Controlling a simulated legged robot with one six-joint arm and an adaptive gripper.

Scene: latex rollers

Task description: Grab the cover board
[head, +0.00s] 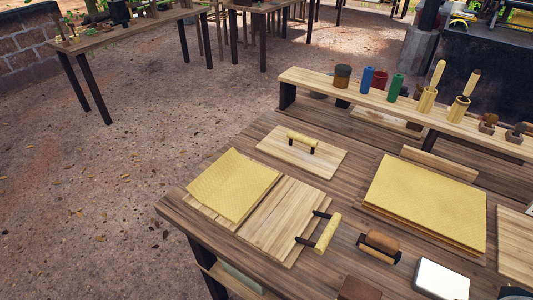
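Two wooden boards with pale, roller-like handles lie on the brown table; I cannot tell for certain which is the cover board. The far board (277,149) is flat and bare, with a handle (302,139) on dark posts on its top. The near board (285,217) has a larger handle (327,232) on dark brackets at its right side. A yellow textured sheet (233,184) lies left of the near board, over pale wood; where one board ends beneath it is hidden. My gripper is not in view.
A stacked yellow sheet (425,200) lies to the right. A brown block with a handle (380,246) and a white block (441,279) lie near the front. A raised shelf (385,105) with bottles and tool cups runs along the back. Open ground (90,190) lies left of the table.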

